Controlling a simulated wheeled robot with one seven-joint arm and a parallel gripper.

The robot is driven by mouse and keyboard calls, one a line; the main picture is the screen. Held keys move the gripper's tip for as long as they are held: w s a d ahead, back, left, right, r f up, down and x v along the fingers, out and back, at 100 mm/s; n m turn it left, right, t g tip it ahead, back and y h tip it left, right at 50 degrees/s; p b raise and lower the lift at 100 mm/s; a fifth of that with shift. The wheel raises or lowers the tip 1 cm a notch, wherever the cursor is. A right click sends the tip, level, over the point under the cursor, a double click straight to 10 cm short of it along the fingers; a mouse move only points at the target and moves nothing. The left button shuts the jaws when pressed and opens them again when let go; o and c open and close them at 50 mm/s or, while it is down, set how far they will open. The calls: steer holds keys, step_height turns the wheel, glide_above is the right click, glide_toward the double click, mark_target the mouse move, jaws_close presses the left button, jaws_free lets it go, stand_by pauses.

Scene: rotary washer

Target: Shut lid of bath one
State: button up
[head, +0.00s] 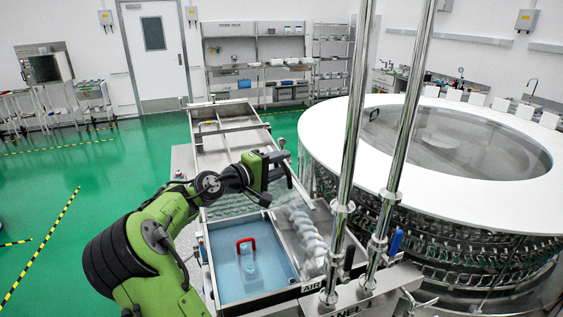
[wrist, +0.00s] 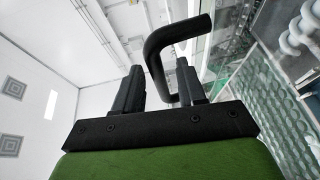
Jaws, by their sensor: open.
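My gripper (head: 262,172) is at the end of my green arm, above the row of baths. In the wrist view its two dark fingers (wrist: 160,84) stand apart. A bent black bar handle (wrist: 163,42) passes between or just behind them; I cannot tell if it touches either finger. A clear panel, apparently a lid (wrist: 278,115), shows at the right of the wrist view. The near bath (head: 225,287) is uncovered and holds blue liquid with a red-handled carrier (head: 245,246) in it. No number is readable on the baths, and my arm hides part of the lid area.
Two upright steel posts (head: 345,150) stand close at the right of the baths. A white coiled hose (head: 308,232) hangs beside the near bath. A large round white-topped machine (head: 325,135) fills the right. Green floor (head: 60,200) is open at the left.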

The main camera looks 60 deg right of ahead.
steer(key=shift+s+d, duration=0.15)
steer(key=shift+d, duration=0.3)
steer(key=shift+a, duration=0.1)
jaws_close()
steer(key=shift+a+f, duration=0.1)
